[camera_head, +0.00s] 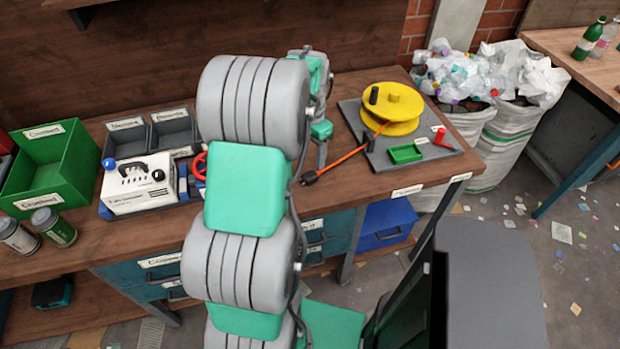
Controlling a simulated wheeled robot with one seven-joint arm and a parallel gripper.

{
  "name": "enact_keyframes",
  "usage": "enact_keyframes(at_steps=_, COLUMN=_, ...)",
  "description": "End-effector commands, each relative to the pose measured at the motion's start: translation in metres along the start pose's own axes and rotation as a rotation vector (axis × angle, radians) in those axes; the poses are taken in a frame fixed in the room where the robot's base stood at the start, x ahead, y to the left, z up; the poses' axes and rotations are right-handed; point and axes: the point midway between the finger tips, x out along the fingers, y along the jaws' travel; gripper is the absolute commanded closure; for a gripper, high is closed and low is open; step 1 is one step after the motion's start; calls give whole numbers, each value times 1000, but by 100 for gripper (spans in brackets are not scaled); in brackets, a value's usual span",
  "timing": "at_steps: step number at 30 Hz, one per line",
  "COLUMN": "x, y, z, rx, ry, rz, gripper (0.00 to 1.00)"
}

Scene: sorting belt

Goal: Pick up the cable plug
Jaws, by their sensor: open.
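The cable plug (309,178) is a small dark plug at the end of an orange cable (340,160). It lies near the front edge of the wooden workbench, just right of my arm. The cable runs to a yellow reel (393,110) on a grey board. My gripper (321,158) points down behind my large grey and green arm links, a little above and behind the plug in the picture. It is open and small in view, with nothing seen between its fingers. I cannot tell its exact height or distance from the plug.
A white device (138,190), grey bins (174,130), a green bin (45,165) and cans stand left. White sacks (505,140) stand right. My arm hides the bench's middle.

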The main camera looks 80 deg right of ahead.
Motion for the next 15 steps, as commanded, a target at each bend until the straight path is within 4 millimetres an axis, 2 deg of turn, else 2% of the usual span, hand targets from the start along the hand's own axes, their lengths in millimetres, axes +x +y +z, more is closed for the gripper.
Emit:
enact_keyframes(at_steps=5, x=1, y=-1, z=0, rx=162, ry=-2, rz=2, gripper=42)
enact_keyframes(at_steps=15, x=51, y=0, z=3, rx=169, ry=-5, rz=5, gripper=42)
